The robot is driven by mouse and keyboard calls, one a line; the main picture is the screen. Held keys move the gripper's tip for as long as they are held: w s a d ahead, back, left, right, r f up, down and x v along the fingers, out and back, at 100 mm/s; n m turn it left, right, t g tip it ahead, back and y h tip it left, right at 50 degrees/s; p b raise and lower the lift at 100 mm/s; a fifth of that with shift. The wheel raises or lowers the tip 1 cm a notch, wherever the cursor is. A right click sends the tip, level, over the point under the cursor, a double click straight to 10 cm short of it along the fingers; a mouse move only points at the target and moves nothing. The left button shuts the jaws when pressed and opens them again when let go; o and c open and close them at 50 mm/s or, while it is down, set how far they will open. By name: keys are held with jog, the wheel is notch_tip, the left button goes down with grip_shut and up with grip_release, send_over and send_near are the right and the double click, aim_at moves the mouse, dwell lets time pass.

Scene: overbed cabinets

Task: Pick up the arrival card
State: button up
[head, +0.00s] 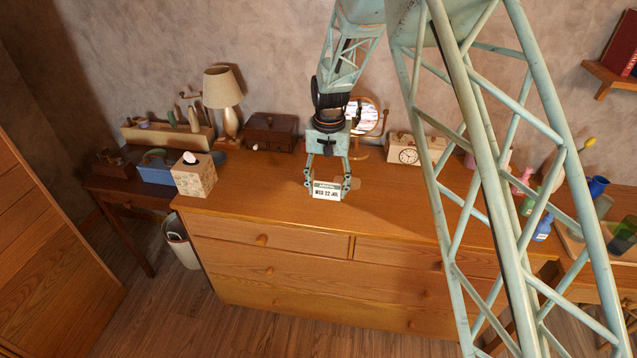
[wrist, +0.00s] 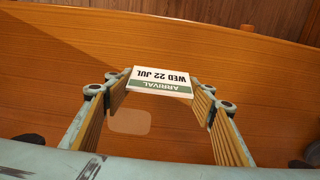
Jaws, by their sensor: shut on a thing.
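The arrival card (head: 327,190) is white with a green band and reads "ARRIVAL" and "WED 22 JUL". My gripper (head: 327,184) is shut on it, with one finger at each side edge. In the wrist view the card (wrist: 161,81) shows upside down between the ribbed finger pads of my gripper (wrist: 160,98). The card is over the wooden dresser top (head: 265,193) near its front edge. I cannot tell for certain whether its lower edge clears the surface.
A tissue box (head: 195,176), a lamp (head: 224,95) and a dark wooden box (head: 271,132) stand to the left. A round mirror (head: 363,116) and a clock (head: 408,155) are behind. Bottles, including a blue one (head: 543,228), stand at the right. The dresser top around the card is clear.

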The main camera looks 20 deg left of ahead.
jog(key=s+d, duration=0.1)
jog(key=d, duration=0.2)
jog(key=s+d, duration=0.2)
jog(key=d, duration=0.1)
jog(key=s+d+r, duration=0.1)
jog(key=d, duration=0.2)
jog(key=shift+s+p, duration=0.3)
jog(key=shift+p, duration=0.05)
